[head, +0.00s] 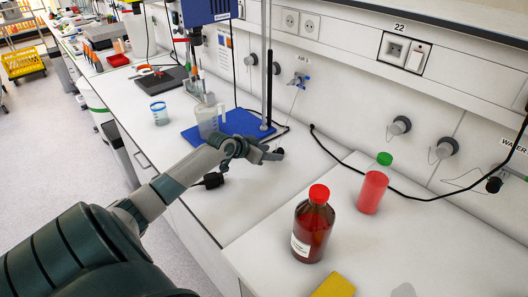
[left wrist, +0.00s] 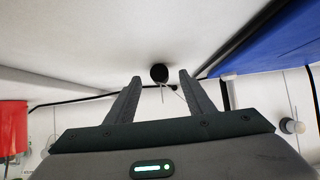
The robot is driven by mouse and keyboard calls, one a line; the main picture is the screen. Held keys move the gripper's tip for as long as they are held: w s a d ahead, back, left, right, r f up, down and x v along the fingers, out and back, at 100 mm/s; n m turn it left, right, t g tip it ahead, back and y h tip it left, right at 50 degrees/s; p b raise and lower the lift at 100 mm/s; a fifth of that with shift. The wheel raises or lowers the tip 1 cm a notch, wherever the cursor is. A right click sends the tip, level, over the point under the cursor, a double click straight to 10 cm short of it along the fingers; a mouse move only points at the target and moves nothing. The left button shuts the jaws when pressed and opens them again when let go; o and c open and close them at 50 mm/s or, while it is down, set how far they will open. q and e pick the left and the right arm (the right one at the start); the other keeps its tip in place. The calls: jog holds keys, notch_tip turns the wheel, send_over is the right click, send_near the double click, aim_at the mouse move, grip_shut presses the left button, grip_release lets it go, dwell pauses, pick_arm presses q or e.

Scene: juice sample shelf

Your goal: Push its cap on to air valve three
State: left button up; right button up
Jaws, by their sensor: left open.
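Air valve three (head: 299,83) is on the wall under a small label that seems to read AIR 3. A thin line hangs below the valve. A small black round thing, seemingly its cap (head: 278,151), is at my left gripper's tips over the bench. It also shows as a dark disc in the left wrist view (left wrist: 159,73), with a thin line from it. My left gripper (head: 268,151) is open; its fingers in the left wrist view (left wrist: 157,95) point toward the cap, which appears between and beyond the tips. Contact cannot be told. My right gripper is not in view.
A blue stand base (head: 235,127) and clear jug (head: 207,119) are left of my gripper. A brown red-capped bottle (head: 313,228), a green-capped bottle (head: 373,187) and a yellow object (head: 334,286) are on the right. A black cable (head: 345,162) crosses behind. Capped wall valves (head: 400,126) protrude.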

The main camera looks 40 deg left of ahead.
pick_arm(q)
jog(key=shift+b+x, duration=0.4)
jog(key=shift+x, duration=0.5)
jog(key=shift+w+f, duration=0.2)
jog(key=shift+w, duration=0.1)
grip_shut()
jog(key=shift+r+p, duration=0.75)
jog(key=shift+r, duration=0.35)
notch_tip(320, 180, up, 3)
jog(key=shift+f+p, duration=0.2)
jog(key=shift+p, duration=0.9)
jog(key=shift+r, duration=0.1)
